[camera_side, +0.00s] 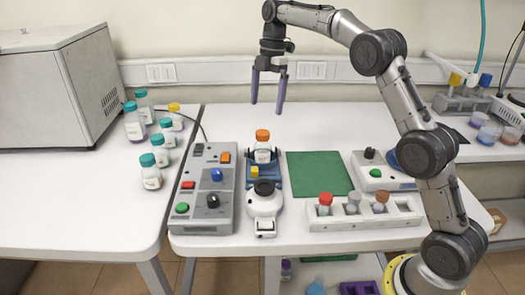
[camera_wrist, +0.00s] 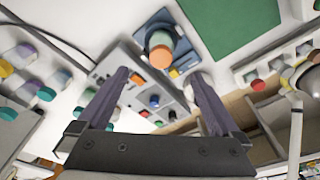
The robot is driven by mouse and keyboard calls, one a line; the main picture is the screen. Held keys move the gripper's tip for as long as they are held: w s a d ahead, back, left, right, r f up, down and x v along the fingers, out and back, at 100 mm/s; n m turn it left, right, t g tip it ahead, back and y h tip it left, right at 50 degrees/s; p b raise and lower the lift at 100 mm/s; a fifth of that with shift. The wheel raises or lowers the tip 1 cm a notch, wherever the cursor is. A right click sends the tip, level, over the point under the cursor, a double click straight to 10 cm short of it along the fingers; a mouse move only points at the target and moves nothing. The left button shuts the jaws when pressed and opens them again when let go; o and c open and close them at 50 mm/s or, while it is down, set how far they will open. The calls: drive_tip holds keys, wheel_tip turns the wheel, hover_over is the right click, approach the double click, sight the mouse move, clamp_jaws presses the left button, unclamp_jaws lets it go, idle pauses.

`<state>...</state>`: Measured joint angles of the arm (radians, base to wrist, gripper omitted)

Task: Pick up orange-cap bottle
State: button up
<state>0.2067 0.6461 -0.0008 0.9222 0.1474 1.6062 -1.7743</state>
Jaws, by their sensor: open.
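The orange-cap bottle (camera_side: 262,147) stands upright on a small blue device (camera_side: 276,183) in the middle of the table. It also shows in the wrist view (camera_wrist: 160,54), seen from above, with its orange cap toward me. My gripper (camera_side: 267,109) is open and empty, pointing down. It hangs above the table, higher than the bottle and apart from it. In the wrist view its two fingers (camera_wrist: 158,80) are spread, and the bottle shows between and beyond their tips.
A grey control box (camera_side: 207,190) with coloured buttons stands left of the bottle. A green mat (camera_side: 319,173) lies right. A white rack (camera_side: 343,225) holds several capped vials in front. Several teal-cap bottles (camera_side: 150,178) stand on the left table. Free table lies behind the mat.

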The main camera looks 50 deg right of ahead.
sight(263, 132)
drive_tip(key=f, duration=0.4)
drive_tip(key=a+f, duration=0.1)
drive_tip(key=f, duration=0.3)
drive_tip(key=a+f, duration=0.1)
drive_tip(key=f, duration=0.3)
drive_tip(key=shift+s, duration=0.1)
drive_tip(key=c, duration=1.6)
